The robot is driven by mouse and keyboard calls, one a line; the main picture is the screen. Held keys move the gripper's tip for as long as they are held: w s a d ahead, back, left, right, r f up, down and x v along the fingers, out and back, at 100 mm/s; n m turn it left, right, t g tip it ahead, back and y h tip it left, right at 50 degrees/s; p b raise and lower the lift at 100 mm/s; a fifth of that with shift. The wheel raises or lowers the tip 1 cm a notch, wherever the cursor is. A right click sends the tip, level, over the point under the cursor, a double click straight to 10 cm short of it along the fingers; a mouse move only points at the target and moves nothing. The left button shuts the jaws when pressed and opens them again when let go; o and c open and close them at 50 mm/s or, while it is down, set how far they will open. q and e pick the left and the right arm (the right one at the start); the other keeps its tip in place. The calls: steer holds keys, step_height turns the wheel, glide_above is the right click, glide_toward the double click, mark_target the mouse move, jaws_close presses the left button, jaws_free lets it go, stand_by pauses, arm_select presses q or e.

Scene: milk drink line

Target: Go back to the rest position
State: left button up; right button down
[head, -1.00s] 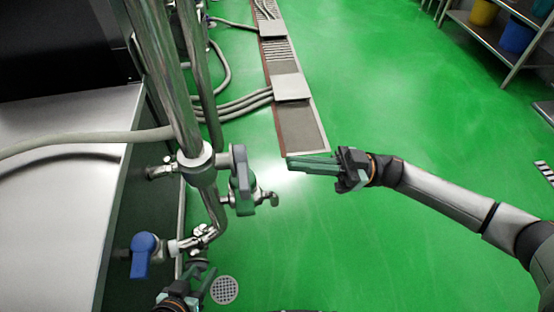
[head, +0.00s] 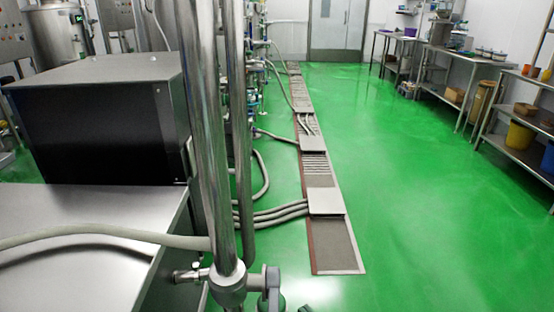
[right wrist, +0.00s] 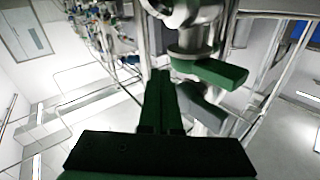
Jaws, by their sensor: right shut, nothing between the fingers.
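My right gripper (right wrist: 161,75) shows in the right wrist view with its two dark green fingers shut together and nothing between them. A steel pipe fitting (right wrist: 195,35) with a dark green part (right wrist: 210,72) stands just beyond and to the right of the fingertips in that view. I cannot tell whether they touch. In the head view neither gripper can be seen. The top of the pipe valve (head: 270,280) shows at the bottom edge there, below the upright steel pipes (head: 205,140).
A steel bench (head: 80,235) with a black box (head: 105,120) fills the left. A hose (head: 120,231) crosses the bench. A floor drain channel (head: 333,245) runs away from me. The green floor (head: 430,220) on the right is clear, with shelves (head: 520,145) along the wall.

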steer(key=s+d+f+m+g+h, duration=0.2)
steer(key=s+d+f+g+h, duration=0.15)
steer(key=s+f, duration=0.3)
steer(key=s+d+f+m+g+h, duration=0.1)
steer(key=s+d+f+g+h, duration=0.15)
steer(key=s+f+h, duration=0.35)
arm_select(q)
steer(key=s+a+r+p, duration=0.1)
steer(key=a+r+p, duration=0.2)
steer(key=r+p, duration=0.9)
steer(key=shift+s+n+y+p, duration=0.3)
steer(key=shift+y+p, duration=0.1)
steer(key=shift+p, duration=1.7)
arm_select(e)
steer(key=s+d+r, duration=0.1)
steer(key=d+r, duration=0.3)
steer(key=r, duration=0.6)
steer(key=shift+r+m+t+y, duration=0.3)
steer(key=shift+y, duration=0.05)
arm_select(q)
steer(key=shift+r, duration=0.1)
arm_select(e)
steer(key=shift+s, duration=0.1)
